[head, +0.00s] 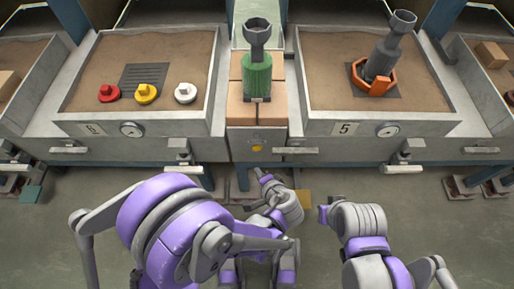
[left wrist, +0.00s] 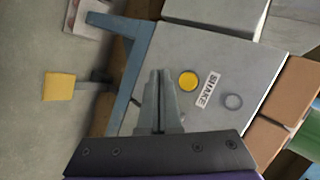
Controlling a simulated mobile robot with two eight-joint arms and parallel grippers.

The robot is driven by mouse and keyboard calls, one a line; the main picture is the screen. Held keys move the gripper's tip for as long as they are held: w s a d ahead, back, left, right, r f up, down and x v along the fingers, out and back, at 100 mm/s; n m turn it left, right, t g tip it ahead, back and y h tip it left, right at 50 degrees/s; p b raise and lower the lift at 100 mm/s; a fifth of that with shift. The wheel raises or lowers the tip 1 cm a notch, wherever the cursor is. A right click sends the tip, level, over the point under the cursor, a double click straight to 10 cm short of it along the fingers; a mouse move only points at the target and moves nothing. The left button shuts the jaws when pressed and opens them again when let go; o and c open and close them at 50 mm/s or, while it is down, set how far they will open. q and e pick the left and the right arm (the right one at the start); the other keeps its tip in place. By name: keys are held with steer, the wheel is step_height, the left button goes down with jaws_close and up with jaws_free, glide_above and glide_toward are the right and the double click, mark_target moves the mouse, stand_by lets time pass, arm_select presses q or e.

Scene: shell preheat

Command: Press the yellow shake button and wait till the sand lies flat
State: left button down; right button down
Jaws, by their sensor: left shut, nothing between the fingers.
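The yellow shake button (head: 257,148) is a small round disc on the grey front panel between two sand boxes. In the left wrist view the button (left wrist: 188,81) sits beside a SHAKE label (left wrist: 207,90). My left gripper (left wrist: 158,76) is shut and empty, its tips appearing just left of the button; I cannot tell whether they touch. In the head view the left gripper (head: 262,175) is below the panel. Sand (head: 205,55) in the left box and sand (head: 325,60) in the right box looks mostly level.
Red (head: 109,93), yellow (head: 146,94) and white (head: 185,93) knobs stand in the left box. A green-wrapped shell (head: 257,75) stands between the boxes. A tilted grey shell (head: 385,55) rests in an orange holder (head: 372,86). Drawer handles jut from the fronts.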

mark_target(256, 151)
arm_select(q)
steer(key=shift+w, duration=2.7)
steer(key=shift+w, duration=0.45)
steer(key=shift+w, duration=0.4)
stand_by(0.4)
steer(key=shift+s, duration=0.85)
steer(key=shift+s, duration=0.15)
steer(key=s, duration=0.4)
steer(key=shift+s, duration=0.35)
